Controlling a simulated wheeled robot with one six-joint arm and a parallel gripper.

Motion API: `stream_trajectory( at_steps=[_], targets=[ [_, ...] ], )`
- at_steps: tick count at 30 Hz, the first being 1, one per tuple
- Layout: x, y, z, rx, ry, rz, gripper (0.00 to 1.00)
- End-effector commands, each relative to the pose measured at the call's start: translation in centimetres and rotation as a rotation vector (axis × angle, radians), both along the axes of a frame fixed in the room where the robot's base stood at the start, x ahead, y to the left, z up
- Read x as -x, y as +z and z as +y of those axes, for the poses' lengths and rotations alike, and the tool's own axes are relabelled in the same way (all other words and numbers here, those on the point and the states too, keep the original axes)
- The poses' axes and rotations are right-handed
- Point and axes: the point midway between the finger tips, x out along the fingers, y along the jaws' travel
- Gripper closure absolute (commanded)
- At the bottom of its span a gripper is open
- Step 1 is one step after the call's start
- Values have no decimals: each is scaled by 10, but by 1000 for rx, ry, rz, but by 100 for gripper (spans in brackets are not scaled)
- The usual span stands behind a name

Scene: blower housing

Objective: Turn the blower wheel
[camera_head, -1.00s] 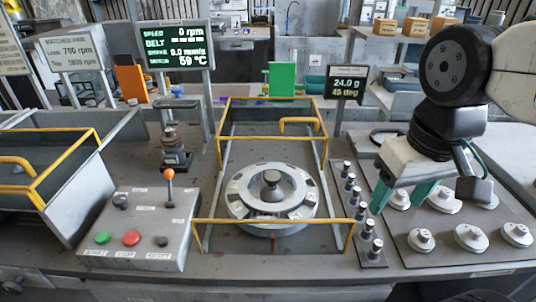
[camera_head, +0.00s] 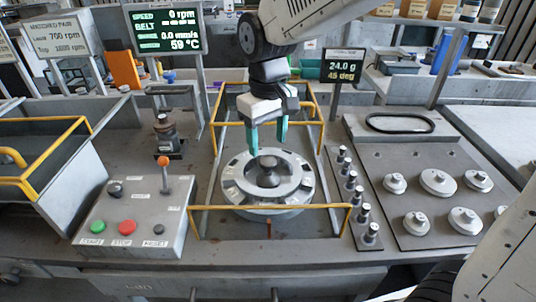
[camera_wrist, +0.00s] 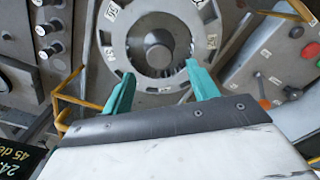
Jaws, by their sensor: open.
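The blower wheel (camera_head: 300,187) is a round grey disc with slots and small labels around its rim and a dark central hub (camera_head: 267,170). It lies flat inside a yellow-railed frame at the middle of the bench. My gripper (camera_head: 268,150) is open and empty, fingers pointing down over the wheel's far side. In the wrist view, the two teal fingertips (camera_wrist: 160,70) are spread apart near the rim of the wheel (camera_wrist: 118,48), with the hub (camera_wrist: 158,50) beyond them. I cannot tell whether they touch the wheel.
Yellow rails (camera_head: 270,207) surround the wheel. A row of dark-topped pegs (camera_head: 353,195) and a plate of round weights (camera_head: 438,182) stand right. A control box (camera_head: 135,215) with buttons and an orange-tipped lever is left. Screens read 0 rpm (camera_head: 165,30) and 24.0 g, 45 deg (camera_head: 342,68).

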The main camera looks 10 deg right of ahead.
Motion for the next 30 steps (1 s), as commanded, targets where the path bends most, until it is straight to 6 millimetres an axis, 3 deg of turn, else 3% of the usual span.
stream_trajectory(
  at_steps=[3, 9, 20, 26, 30],
  targets=[
    [1, -22, -1, 1, -1, 5, 41],
    [0, -45, -1, 1, -1, 3, 41],
    [0, -51, -1, 0, -2, 0, 41],
    [0, -50, -1, 0, -2, 0, 96],
    [0, -50, -2, 0, -7, 0, 100]
  ],
)
